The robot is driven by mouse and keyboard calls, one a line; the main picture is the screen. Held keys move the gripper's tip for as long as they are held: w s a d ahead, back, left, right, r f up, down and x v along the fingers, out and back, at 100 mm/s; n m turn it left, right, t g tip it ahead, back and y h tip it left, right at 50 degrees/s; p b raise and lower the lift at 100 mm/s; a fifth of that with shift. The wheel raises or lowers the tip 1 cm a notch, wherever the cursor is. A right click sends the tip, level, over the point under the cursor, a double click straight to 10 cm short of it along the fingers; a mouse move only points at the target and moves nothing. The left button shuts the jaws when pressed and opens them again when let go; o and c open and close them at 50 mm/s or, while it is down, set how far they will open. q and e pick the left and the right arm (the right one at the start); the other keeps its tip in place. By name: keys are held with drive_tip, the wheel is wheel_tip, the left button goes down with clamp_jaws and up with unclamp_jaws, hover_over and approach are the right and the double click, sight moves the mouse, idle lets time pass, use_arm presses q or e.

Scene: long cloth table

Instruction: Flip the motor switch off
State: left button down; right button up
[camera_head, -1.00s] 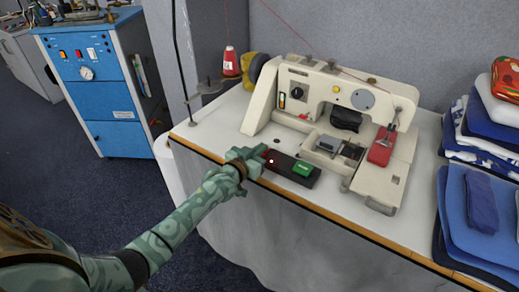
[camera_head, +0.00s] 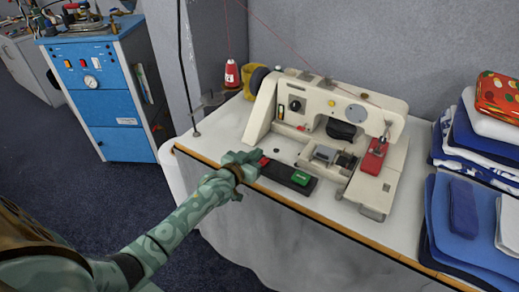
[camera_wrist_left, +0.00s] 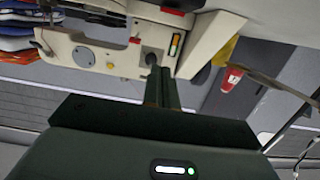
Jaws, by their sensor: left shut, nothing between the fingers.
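A black switch box (camera_head: 283,173) lies along the table's front edge, before the sewing machine. It has a green button (camera_head: 301,178) at its right end and a red button (camera_head: 264,161) at its left end. My left gripper (camera_head: 257,158) is shut and empty, with its fingertips at the red end, partly hiding it. I cannot tell whether they touch. In the left wrist view the shut fingers (camera_wrist_left: 161,88) point toward the machine, and the box is not clearly seen. My right gripper is not in view.
The cream sewing machine (camera_head: 335,115) stands behind the box, with a red part (camera_head: 374,157) at its right. A red thread cone (camera_head: 231,74) stands at the back left. Folded blue cloths (camera_head: 463,225) lie at the right. Bare white tabletop (camera_head: 222,130) shows at left.

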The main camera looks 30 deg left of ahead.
use_arm(q)
drive_tip(key=s+r+p, duration=0.1)
drive_tip(key=s+r, duration=0.1)
drive_tip(key=s, duration=0.4)
drive_tip(key=shift+r+p, duration=0.15)
drive_tip(key=shift+p, duration=0.2)
drive_tip(key=shift+w+a, duration=0.1)
drive_tip(key=s+f+m+g, duration=0.1)
drive_tip(key=s+f+g, duration=0.2)
drive_tip(key=s+f, duration=0.45)
drive_tip(key=s+f+g+y, duration=0.15)
drive_tip(key=s+f, duration=0.25)
drive_tip(key=f, duration=0.7)
drive_tip(key=s+f+m+g, duration=0.1)
drive_tip(key=s+f+g, duration=0.4)
drive_tip(key=f, duration=0.5)
drive_tip(key=s+d+f+g, duration=0.2)
drive_tip(key=s+f, duration=0.2)
drive_tip(key=s, duration=0.7)
drive_tip(key=s+d+f+m+g, duration=0.1)
drive_tip(key=s+d+f+g, duration=0.1)
drive_tip(key=s, duration=1)
drive_tip(key=s+d+f+g, duration=0.2)
drive_tip(key=s+d+f, duration=0.2)
drive_tip(key=s, duration=0.7)
drive_tip(key=shift+s+d+f+h, duration=0.15)
drive_tip(key=shift+s+f+h, duration=0.25)
drive_tip(key=shift+f, duration=0.55)
drive_tip(key=shift+w, duration=0.1)
